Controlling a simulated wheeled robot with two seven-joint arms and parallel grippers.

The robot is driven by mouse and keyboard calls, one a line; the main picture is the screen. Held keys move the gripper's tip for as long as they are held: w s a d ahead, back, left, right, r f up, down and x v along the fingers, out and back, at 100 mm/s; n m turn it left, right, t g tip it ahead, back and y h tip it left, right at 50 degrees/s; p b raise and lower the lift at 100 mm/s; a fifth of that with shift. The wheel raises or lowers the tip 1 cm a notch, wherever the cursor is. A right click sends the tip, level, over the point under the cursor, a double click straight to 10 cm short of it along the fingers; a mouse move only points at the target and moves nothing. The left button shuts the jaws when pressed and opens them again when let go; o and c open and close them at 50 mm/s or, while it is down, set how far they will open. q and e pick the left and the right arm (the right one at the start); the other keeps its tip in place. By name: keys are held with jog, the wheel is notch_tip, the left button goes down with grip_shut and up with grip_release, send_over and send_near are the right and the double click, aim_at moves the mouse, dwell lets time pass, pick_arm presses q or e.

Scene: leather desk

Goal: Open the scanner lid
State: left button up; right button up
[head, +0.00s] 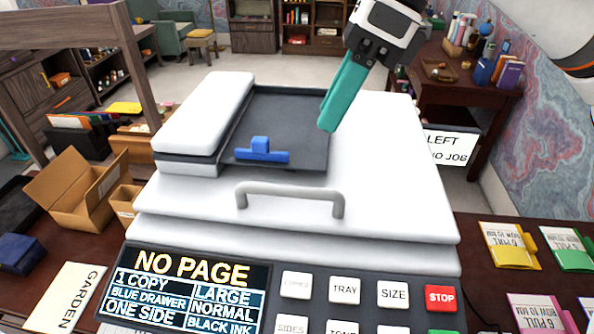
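The scanner's white lid (390,185) lies flat and down on the scanner body (300,240) in the middle of the head view. A grey bar handle (290,189) stands on the lid's front part. On top of the lid are a dark tray (290,115) with a blue slider (262,152) and a white feeder cover (205,112). My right gripper (328,128) comes from the top right, its teal fingers pointing down over the tray's right side, behind and above the handle. The fingers overlap, so their gap is hidden. My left gripper is out of view.
A control panel (365,310) with a display (190,292) reading "NO PAGE" and several buttons is at the front. Open cardboard boxes (75,190) stand left. Coloured packets (508,246) lie right. A sign (450,145) stands behind the right edge.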

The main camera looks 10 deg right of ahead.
aim_at(292, 187)
jog(key=x, duration=0.3)
jog(key=p+x, duration=0.1)
jog(key=x, duration=0.3)
jog(key=p+x, duration=0.1)
jog(key=x, duration=0.2)
jog(key=shift+s+a+f, duration=0.1)
jog(key=shift+s+f, duration=0.1)
jog(key=shift+s, duration=0.1)
grip_shut()
